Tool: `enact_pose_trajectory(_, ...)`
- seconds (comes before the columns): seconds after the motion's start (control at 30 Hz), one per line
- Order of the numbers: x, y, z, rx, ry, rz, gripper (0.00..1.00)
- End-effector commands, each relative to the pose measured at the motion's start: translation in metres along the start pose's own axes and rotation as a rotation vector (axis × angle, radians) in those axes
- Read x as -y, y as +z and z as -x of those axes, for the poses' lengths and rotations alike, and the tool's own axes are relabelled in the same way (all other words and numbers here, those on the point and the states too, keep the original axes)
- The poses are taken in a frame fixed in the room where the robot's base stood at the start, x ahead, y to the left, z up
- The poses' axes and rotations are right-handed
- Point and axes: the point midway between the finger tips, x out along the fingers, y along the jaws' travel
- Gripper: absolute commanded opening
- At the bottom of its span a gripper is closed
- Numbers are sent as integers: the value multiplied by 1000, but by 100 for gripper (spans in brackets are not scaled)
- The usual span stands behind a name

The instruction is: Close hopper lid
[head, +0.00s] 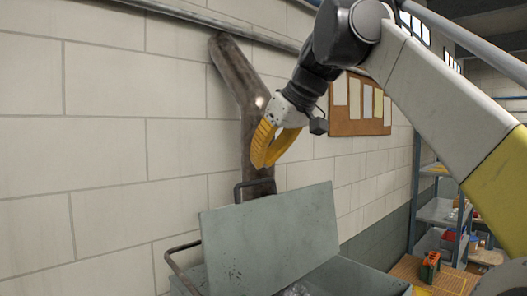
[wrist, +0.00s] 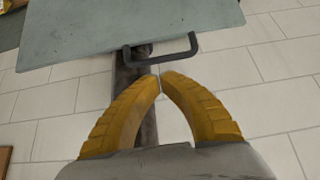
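The grey hopper lid (head: 270,235) stands raised and tilted on the hopper (head: 350,278), with a dark bar handle (head: 237,190) at its upper edge. In the wrist view the lid (wrist: 120,28) fills the top, and its handle (wrist: 165,62) projects toward my fingertips. My gripper (head: 262,165) is just above the handle in the head view, its yellow fingers pointing down. In the wrist view the fingertips of my gripper (wrist: 161,76) come together, with nothing seen between them. They are close to the handle; whether they touch it I cannot tell.
A pale block wall (head: 110,130) stands behind, with a dark brown post or duct (head: 235,80) behind my gripper. A second bar handle (head: 175,258) is at the hopper's left. A noticeboard (head: 358,108) hangs on the wall. Blue shelving (head: 438,212) stands at the right.

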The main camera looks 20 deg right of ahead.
Motion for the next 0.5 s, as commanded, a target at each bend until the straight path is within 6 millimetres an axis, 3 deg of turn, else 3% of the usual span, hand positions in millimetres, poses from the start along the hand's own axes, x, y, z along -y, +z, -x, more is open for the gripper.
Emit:
enact_pose_trajectory(0.2,0,0,-34,0,-1,1,0)
enact_pose_trajectory(0.5,0,0,-50,0,0,-1,0)
